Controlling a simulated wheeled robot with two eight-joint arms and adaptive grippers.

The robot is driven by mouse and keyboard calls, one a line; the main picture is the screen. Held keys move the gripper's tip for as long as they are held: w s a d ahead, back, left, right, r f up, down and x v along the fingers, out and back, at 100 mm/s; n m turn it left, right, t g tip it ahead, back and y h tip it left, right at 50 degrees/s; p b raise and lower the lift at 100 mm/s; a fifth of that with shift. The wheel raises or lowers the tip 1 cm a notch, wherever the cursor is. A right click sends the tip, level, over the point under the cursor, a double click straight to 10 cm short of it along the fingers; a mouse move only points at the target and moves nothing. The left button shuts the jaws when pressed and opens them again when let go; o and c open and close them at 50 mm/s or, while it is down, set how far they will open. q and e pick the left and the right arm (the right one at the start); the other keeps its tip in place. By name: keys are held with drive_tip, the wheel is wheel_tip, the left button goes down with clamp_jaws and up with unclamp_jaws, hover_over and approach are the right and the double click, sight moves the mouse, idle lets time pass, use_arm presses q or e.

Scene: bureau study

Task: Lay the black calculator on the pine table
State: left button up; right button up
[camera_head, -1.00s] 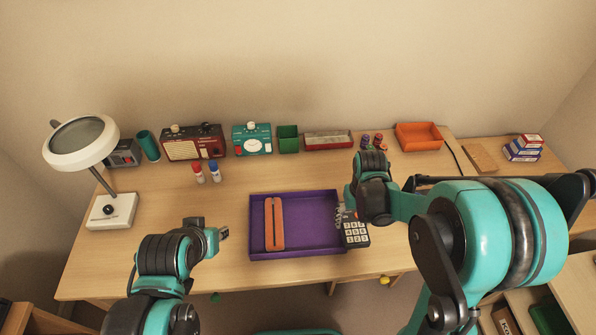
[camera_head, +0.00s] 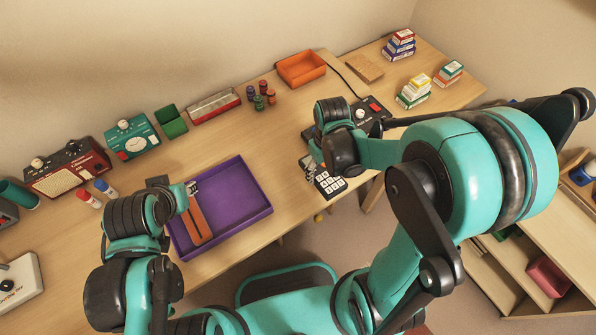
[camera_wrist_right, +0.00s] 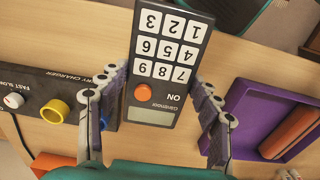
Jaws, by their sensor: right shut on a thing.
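The black calculator (camera_head: 329,183), with white keys and an orange button, is held by my right gripper (camera_head: 312,165). In the right wrist view the calculator (camera_wrist_right: 168,95) sits between the two fingers of the gripper (camera_wrist_right: 155,112), its display end toward the palm. It is over the front edge area of the pale wooden tabletop (camera_head: 285,150), right of the purple tray; its height above the wood is unclear. A further wooden tabletop (camera_head: 440,93) adjoins at the right; I cannot tell which is the pine table. My left gripper (camera_head: 190,188) is by the purple tray, its jaws unclear.
The purple tray (camera_head: 262,211) holds an orange-brown case (camera_head: 196,222). A black battery charger (camera_head: 368,112) stands just behind my right gripper. Small boxes (camera_head: 414,92) stand on the right tabletop. An orange bin (camera_head: 301,70) is at the back. Bare wood lies between.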

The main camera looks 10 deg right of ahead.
drive_tip(key=b, duration=0.2)
hover_over(303, 178)
wheel_tip(303, 178, down, 4)
drive_tip(key=shift+f, duration=0.1)
drive_tip(key=shift+f+b, duration=1.05)
drive_tip(key=shift+f, duration=0.9)
drive_tip(key=shift+f, duration=0.15)
drive_tip(key=o, duration=1.3)
